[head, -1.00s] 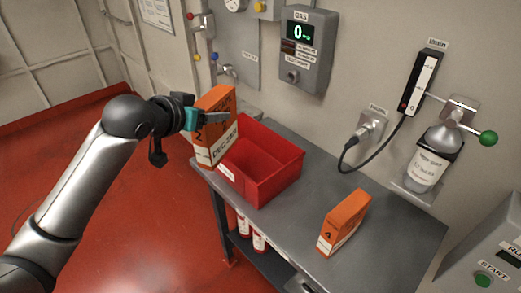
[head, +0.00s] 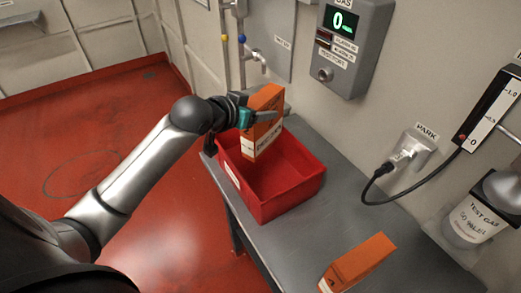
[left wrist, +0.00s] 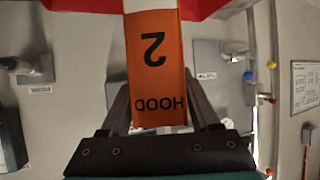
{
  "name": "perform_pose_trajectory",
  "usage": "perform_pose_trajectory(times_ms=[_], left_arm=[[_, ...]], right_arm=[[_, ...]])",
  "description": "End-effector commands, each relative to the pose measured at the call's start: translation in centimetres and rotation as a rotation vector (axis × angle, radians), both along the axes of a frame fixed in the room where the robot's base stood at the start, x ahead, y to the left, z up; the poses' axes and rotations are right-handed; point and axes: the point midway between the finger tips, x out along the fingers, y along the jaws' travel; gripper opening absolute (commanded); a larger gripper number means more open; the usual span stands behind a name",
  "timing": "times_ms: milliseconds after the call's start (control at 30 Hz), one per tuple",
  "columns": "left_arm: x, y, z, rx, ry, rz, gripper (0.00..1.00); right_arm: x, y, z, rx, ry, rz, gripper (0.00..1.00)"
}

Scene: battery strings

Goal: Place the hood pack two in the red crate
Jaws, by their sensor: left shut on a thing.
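The hood pack two is an orange box with a white band (head: 265,98). In the left wrist view its face (left wrist: 155,85) reads "HOOD" and "2", upside down. My left gripper (head: 262,117) is shut on it, with a finger on each side. The pack is upright, slightly tilted, over the left back part of the open red crate (head: 285,206). Its lower end overlaps the crate's opening; I cannot tell whether it touches the floor of the crate. Red at the top of the left wrist view (left wrist: 85,5) appears to be the crate. My right gripper is not in view.
The crate stands on a grey bench (head: 325,222). A second orange pack (head: 357,264) stands on the bench nearer the front. A gas meter (head: 353,45), a cable plug (head: 400,158) and a test gas bottle (head: 478,218) are at the wall. A tap (head: 255,55) is behind the crate.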

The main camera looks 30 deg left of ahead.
Motion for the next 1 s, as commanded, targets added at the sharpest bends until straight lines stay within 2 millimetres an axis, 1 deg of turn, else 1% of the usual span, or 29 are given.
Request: perform_pose_trajectory(times_ms=[33,100,200,300,467,733,833,1000], left_arm=[[0.0,0.0,-1.4,-0.004,-0.002,0.002,0.00],[0.0,0.0,-3.2,-0.002,-0.002,0.002,0.00],[0.0,0.0,-5.2,-0.002,-0.004,0.001,0.00],[0.1,0.0,-6.7,-0.001,-0.007,0.000,0.00],[0.1,0.0,-7.6,-0.001,-0.010,0.000,0.00],[0.1,0.0,-11.3,-0.001,-0.006,0.000,0.00],[0.1,0.0,-11.8,0.000,-0.009,-0.001,0.00],[0.1,0.0,-11.7,0.000,-0.009,-0.001,0.00]], right_arm=[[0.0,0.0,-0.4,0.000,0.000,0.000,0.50],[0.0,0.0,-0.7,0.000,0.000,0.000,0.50],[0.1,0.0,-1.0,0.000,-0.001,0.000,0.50],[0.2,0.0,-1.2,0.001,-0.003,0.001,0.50],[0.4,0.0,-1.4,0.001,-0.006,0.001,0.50],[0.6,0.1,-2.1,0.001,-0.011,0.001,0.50],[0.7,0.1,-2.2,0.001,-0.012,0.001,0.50],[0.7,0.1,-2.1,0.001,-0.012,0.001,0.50]])
